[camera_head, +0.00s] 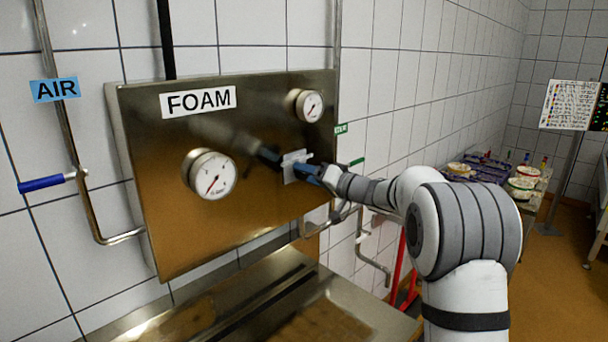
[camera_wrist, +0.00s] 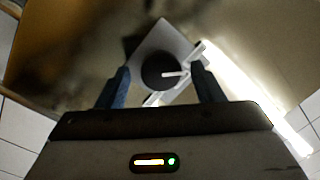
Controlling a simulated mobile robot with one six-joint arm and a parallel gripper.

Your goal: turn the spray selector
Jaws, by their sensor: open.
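The spray selector is a round black knob (camera_wrist: 165,71) on a light square plate (camera_wrist: 152,42), with a pale pointer mark on the knob. In the head view its pale plate (camera_head: 290,159) shows on the steel FOAM panel (camera_head: 160,220), and the knob is mostly hidden by my gripper. My gripper (camera_head: 308,172) is close in front of the selector. In the wrist view my gripper (camera_wrist: 161,84) is open, with one blue finger on each side of the knob. I cannot tell whether the fingers touch it.
A large gauge (camera_head: 209,174) sits left of the selector and a small gauge (camera_head: 306,105) above it. An AIR pipe with a blue-handled valve (camera_head: 45,183) runs at the left. A steel surface (camera_head: 270,300) lies below the panel. Tables with moulds (camera_head: 522,187) stand at the right.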

